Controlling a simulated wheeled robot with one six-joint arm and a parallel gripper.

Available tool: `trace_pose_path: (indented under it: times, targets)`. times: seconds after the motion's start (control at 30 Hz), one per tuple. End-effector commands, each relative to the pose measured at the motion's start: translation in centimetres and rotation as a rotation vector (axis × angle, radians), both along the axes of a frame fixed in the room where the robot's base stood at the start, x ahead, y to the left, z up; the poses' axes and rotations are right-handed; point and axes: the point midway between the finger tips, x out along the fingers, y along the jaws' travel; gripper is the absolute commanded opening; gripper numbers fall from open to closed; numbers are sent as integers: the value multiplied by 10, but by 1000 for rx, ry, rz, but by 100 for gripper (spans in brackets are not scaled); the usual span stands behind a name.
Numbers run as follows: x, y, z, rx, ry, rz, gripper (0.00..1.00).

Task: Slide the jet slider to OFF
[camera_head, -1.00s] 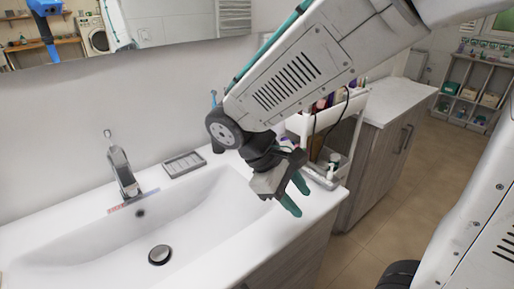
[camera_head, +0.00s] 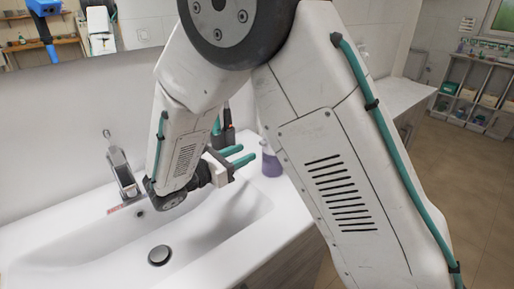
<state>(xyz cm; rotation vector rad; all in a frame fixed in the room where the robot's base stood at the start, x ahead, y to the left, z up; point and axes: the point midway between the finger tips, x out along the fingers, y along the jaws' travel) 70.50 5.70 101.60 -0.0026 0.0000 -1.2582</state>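A dark upright device (camera_head: 228,138) with a small red spot near its top stands at the back of the washbasin counter, behind my gripper. My arm and gripper hide part of it. I cannot make out a jet slider or its setting on it. My gripper (camera_head: 247,154) is over the right side of the basin, in front of the device. Its two teal fingers point right, are apart, and hold nothing that I can see. I cannot tell whether a finger touches the device.
A purple bottle (camera_head: 271,162) stands just right of the fingertips, partly behind my arm. The tap (camera_head: 122,172) is left of my arm, behind the white basin (camera_head: 110,245). My arm covers much of the counter's right side.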

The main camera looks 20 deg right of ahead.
Motion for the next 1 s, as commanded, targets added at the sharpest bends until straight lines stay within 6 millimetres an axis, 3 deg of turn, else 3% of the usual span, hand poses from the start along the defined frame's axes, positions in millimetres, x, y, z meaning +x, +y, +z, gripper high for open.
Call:
trace_pose_path:
  times: [0.1,0.3,0.67,0.83,1.0]
  targets:
    - [6,-21,0,0,0,-4,40]
    - [14,-45,0,1,0,-3,40]
    - [16,-52,-1,2,0,-1,40]
    - [16,-51,0,2,0,-1,0]
    - [16,-51,2,3,-1,-1,0]
